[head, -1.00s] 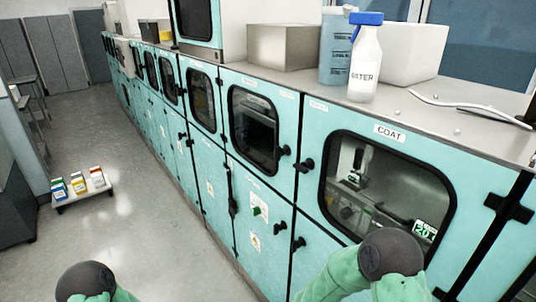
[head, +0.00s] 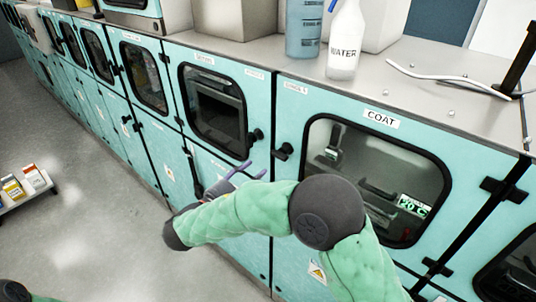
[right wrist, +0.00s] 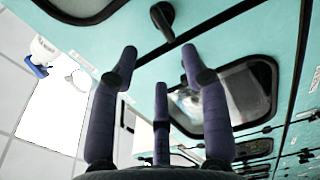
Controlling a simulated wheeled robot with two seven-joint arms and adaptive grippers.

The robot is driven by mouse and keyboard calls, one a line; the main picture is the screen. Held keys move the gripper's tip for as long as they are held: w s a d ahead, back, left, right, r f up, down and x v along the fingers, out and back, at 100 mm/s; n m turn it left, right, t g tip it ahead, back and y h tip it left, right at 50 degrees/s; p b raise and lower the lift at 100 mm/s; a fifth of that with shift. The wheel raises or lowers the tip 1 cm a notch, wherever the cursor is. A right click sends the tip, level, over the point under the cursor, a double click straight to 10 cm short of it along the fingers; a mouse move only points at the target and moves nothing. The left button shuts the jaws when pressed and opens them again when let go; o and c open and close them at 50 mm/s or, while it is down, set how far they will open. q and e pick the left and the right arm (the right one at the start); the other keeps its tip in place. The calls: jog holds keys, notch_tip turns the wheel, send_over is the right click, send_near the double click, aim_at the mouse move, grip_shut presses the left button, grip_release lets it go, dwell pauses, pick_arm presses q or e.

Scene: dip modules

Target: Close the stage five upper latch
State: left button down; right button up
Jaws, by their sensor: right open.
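The teal cabinet row has upper doors with dark-framed windows. Two black latches stand near the seam between the COAT door (head: 381,119) and the door to its left: one latch (head: 256,135) on the left side, another (head: 284,151) on the right. I cannot read the stage labels to tell which is stage five. My right gripper (head: 243,171) has purple fingers, open and empty, below and left of these latches in the head view. In the right wrist view the open fingers (right wrist: 160,62) point toward a black latch (right wrist: 180,36) beside a door seam, apart from it. My left gripper is out of view.
A water spray bottle (head: 345,45), a blue bottle (head: 304,28) and a white cable (head: 440,78) are on the cabinet top. A low cart (head: 22,194) with cartons stands on the floor at left.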

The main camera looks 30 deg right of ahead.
aim_at(276, 156)
jog(key=x, duration=0.9)
jog(key=shift+w+d+f+p, duration=0.1)
jog(key=shift+w+d+p, duration=0.05)
jog(key=shift+d+p, duration=0.15)
grip_shut()
